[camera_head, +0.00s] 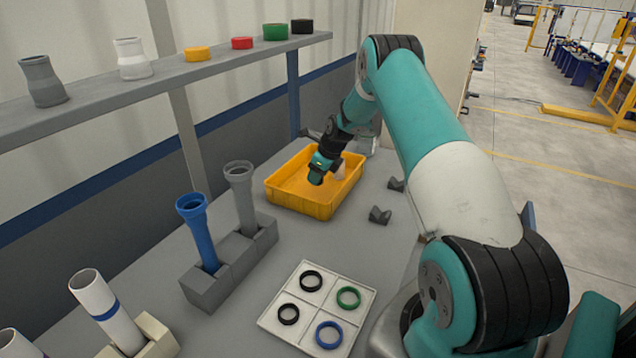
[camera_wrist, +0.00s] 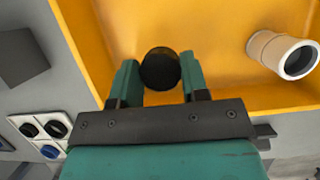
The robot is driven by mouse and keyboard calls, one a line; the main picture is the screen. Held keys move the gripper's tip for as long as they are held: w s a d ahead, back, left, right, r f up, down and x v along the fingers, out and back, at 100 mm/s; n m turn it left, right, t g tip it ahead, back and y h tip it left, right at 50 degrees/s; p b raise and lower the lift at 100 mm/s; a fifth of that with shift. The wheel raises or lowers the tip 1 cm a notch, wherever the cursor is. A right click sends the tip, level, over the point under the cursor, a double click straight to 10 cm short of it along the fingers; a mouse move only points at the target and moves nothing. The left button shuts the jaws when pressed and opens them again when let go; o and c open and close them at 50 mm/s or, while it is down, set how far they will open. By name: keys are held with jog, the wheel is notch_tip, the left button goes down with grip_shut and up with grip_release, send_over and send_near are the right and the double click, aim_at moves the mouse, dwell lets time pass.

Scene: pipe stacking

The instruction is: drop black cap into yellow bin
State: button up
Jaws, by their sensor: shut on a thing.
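The yellow bin (camera_head: 300,204) stands on the grey table near the wall. My gripper (camera_head: 318,174) is low over the bin and points down into it. In the wrist view my gripper (camera_wrist: 160,78) is shut on a round black cap (camera_wrist: 160,67), with one finger on each side. The yellow bin (camera_wrist: 215,25) fills the background there. How far the cap is above the bin floor is hard to tell. In the head view my gripper hides the held cap.
A white pipe fitting (camera_wrist: 285,55) lies in the bin. A tray (camera_head: 318,312) of rings, a grey holder (camera_head: 235,260) with blue (camera_head: 196,230) and grey pipes (camera_head: 241,195), and dark blocks (camera_head: 380,215) surround it. A shelf (camera_head: 160,84) above carries fittings and coloured caps.

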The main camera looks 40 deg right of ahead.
aim_at(318, 198)
notch_tip(318, 198, down, 4)
jog(key=shift+r+p, duration=0.1)
jog(key=shift+p, duration=0.25)
jog(key=shift+f+b, duration=0.55)
jog(key=shift+f, duration=0.05)
jog(key=o, duration=1)
jog(key=shift+c, duration=0.2)
